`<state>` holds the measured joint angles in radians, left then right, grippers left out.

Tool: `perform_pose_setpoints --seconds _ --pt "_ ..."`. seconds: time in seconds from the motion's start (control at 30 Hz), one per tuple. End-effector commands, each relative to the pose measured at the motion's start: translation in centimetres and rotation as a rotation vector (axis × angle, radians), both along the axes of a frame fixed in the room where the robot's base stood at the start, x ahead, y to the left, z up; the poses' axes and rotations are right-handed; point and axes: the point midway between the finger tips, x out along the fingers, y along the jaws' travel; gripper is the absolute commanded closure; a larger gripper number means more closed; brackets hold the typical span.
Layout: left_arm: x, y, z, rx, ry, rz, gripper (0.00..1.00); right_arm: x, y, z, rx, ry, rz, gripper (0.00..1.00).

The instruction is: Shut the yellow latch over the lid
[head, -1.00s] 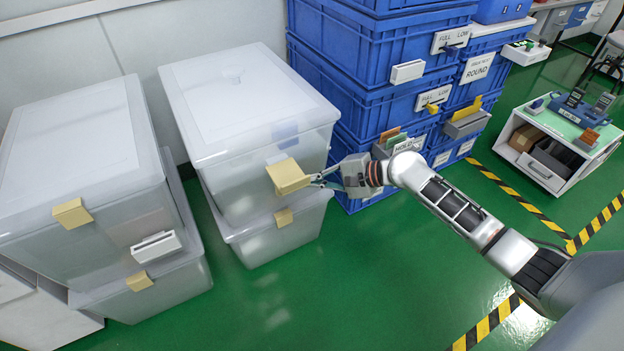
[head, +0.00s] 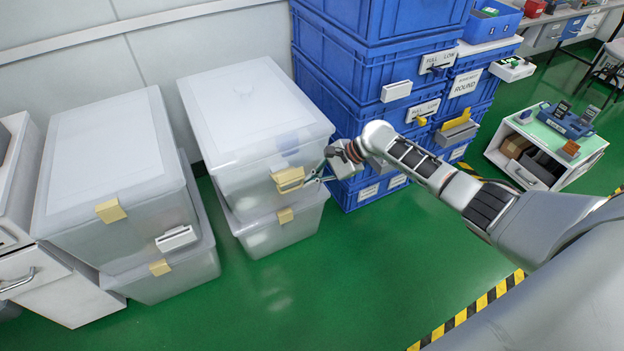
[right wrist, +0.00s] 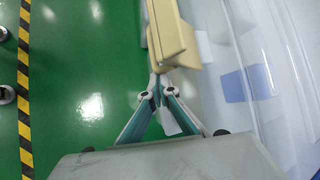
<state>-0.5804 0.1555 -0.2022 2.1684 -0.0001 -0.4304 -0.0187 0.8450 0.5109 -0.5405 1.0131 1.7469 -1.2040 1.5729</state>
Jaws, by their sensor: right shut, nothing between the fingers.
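The yellow latch (head: 289,180) is on the front of the upper clear bin in the middle stack, just below the edge of its white lid (head: 245,100). Its face looks steep, and I cannot tell whether it catches the lid. My right gripper (head: 314,179) is shut and empty at the latch's right side. In the right wrist view the latch (right wrist: 172,35) stands just beyond the shut fingertips (right wrist: 160,74); whether they touch it is unclear. My left gripper is out of view.
Another clear bin with a yellow latch (head: 286,216) is underneath. A second bin stack (head: 110,170) stands to the left. Blue crates (head: 340,75) rise close behind my right gripper. The green floor (head: 330,280) in front is clear.

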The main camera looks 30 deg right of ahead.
Motion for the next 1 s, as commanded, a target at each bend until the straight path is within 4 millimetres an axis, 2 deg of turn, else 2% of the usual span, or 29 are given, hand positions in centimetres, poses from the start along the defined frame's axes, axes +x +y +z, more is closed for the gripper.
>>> perform_pose_setpoints --seconds 0.03,0.3,0.47,0.9,1.0 --pt "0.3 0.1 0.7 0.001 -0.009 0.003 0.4 0.4 0.1 1.5 0.0 0.021 0.0 1.0" --pt "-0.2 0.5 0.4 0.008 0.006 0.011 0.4 0.1 0.3 2.0 -0.004 0.204 0.0 1.0" --pt "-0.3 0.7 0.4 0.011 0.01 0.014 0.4 0.0 0.2 2.5 -0.003 0.203 0.001 1.0" --pt "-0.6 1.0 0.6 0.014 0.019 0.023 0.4 1.5 0.3 5.0 -0.002 0.201 0.001 1.0" --pt "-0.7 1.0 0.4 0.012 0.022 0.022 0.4 1.4 0.2 4.8 -0.005 0.202 0.002 1.0"
